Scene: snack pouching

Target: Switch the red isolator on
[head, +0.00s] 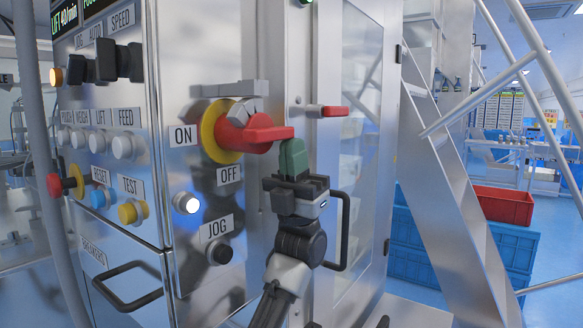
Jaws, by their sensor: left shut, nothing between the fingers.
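The red isolator (262,133) is a red handle on a round yellow plate (209,132) on the steel cabinet front. Its handle points right, roughly level. The ON label (183,135) is left of the plate and the OFF label (228,175) is below it. My left gripper (293,158) comes up from below, its green fingertips pointing up and shut with nothing between them. The fingertips are just under the handle's right end; I cannot tell whether they touch it. My right gripper is not in view.
A lit white button (186,203) and a black JOG knob (219,251) sit below the isolator. A red-handled latch (334,111) and a dark door handle (344,232) are to the right. Several knobs and buttons fill the left panel. Red (503,205) and blue crates (408,245) stand behind.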

